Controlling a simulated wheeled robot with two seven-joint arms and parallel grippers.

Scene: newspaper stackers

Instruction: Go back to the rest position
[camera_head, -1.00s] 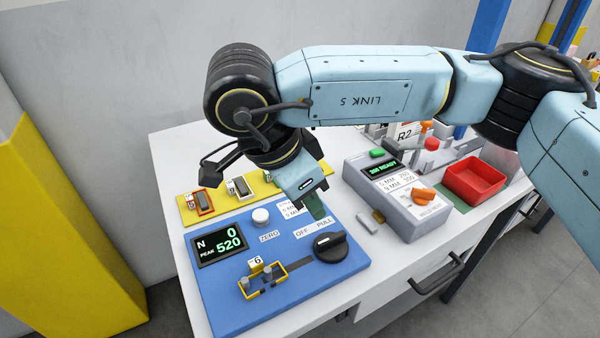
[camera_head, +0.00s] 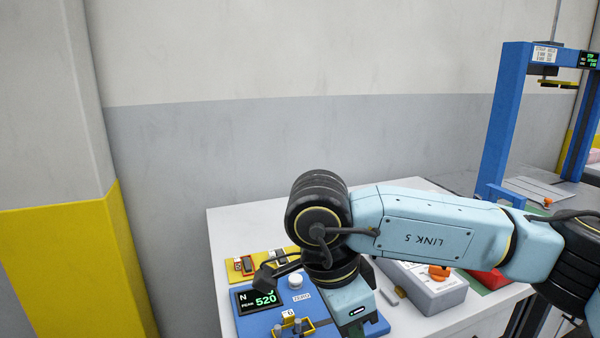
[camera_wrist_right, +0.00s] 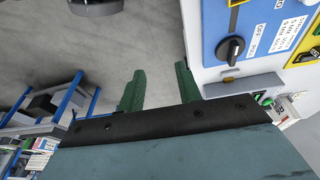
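My right arm (camera_head: 425,232) comes in from the right in the head view and bends down over the front of the blue test panel (camera_head: 260,322). Its gripper body points down there, with the fingertips hidden. In the right wrist view my right gripper (camera_wrist_right: 160,70) has its two green fingers apart, with nothing between them and grey floor behind. The blue panel's black knob (camera_wrist_right: 231,48) is to the right of the fingers, apart from them. My left gripper is in neither view.
The white table (camera_head: 222,226) also carries a yellow tray (camera_head: 238,278), a grey box (camera_head: 445,296) with an orange knob, and a red bin (camera_head: 488,279). A blue frame (camera_head: 500,130) stands back right. A yellow-and-grey pillar (camera_head: 75,260) is at left.

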